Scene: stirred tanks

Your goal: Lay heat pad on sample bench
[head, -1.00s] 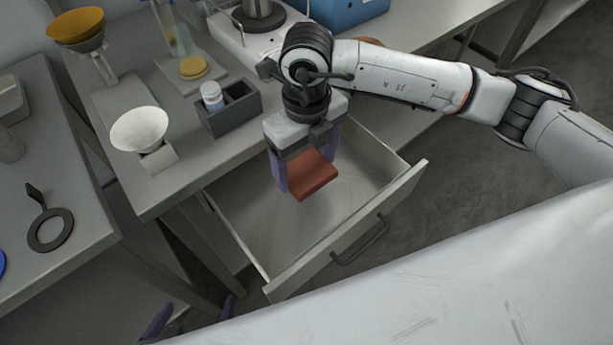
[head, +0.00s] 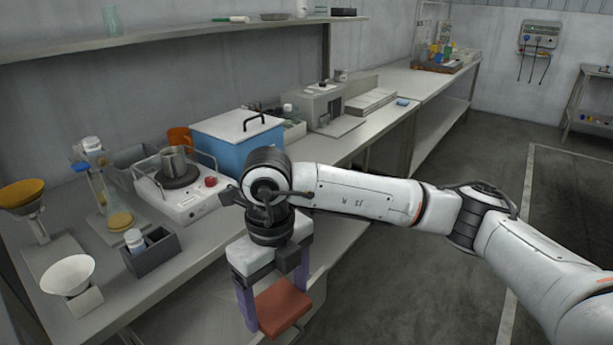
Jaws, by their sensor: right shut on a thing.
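A flat reddish-brown pad (head: 283,308), which looks like the heat pad, is held between the purple fingers of my right gripper (head: 277,304). My left gripper is not in view.
On the near bench stand a hotplate stirrer (head: 180,190), a blue box with a lid (head: 240,140), a dark caddy (head: 152,252), a white funnel dish (head: 68,276) and a flask (head: 118,215). A shelf (head: 180,40) hangs above. Open floor (head: 430,270) lies to the right.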

